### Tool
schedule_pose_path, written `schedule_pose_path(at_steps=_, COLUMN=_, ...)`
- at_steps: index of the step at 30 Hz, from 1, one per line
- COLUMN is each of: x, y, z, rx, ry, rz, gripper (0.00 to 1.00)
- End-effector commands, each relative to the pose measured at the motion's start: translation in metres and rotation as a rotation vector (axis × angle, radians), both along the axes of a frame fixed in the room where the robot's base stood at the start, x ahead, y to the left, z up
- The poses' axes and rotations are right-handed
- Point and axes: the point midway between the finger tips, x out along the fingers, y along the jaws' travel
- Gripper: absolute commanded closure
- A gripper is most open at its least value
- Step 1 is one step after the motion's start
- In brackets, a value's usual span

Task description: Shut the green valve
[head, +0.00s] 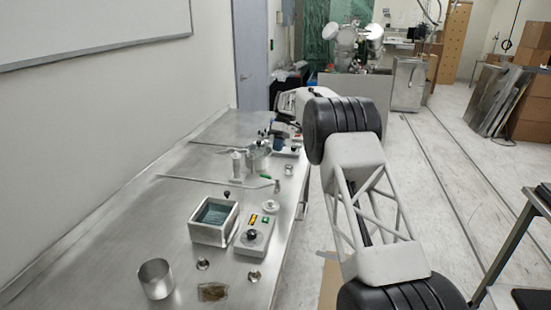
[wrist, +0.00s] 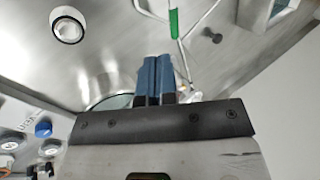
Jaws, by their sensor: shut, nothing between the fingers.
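The green valve handle (wrist: 173,23) shows at the top of the wrist view, on thin metal piping. In the head view a small green piece (head: 277,187) sits at the right end of a thin pipe on the bench; it looks like the same valve. My gripper (wrist: 154,62) has its two blue fingers pressed together and empty, pointing toward the piping with a gap between them and the green handle. In the head view my gripper (head: 276,143) is over the far part of the bench, beyond the valve, and small in the picture.
The steel bench (head: 120,235) carries an open box with dark contents (head: 214,214), a control box (head: 254,236), a metal cup (head: 155,279) and a small white round part (head: 271,206). A round lidded vessel stands near my gripper.

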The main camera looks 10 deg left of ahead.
Motion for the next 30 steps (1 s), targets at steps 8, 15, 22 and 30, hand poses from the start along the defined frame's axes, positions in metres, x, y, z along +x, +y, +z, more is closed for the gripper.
schedule_pose_path(at_steps=8, x=0.014, y=-0.003, z=0.024, rx=0.000, ry=0.000, rz=-0.001, gripper=1.00)
schedule_pose_path(at_steps=15, x=0.015, y=-0.004, z=0.028, rx=0.000, ry=0.000, rz=-0.001, gripper=1.00)
schedule_pose_path(at_steps=22, x=0.015, y=-0.004, z=0.028, rx=0.000, ry=0.000, rz=-0.001, gripper=1.00)
schedule_pose_path(at_steps=30, x=0.010, y=-0.014, z=0.041, rx=-0.009, ry=-0.011, rz=-0.025, gripper=1.00)
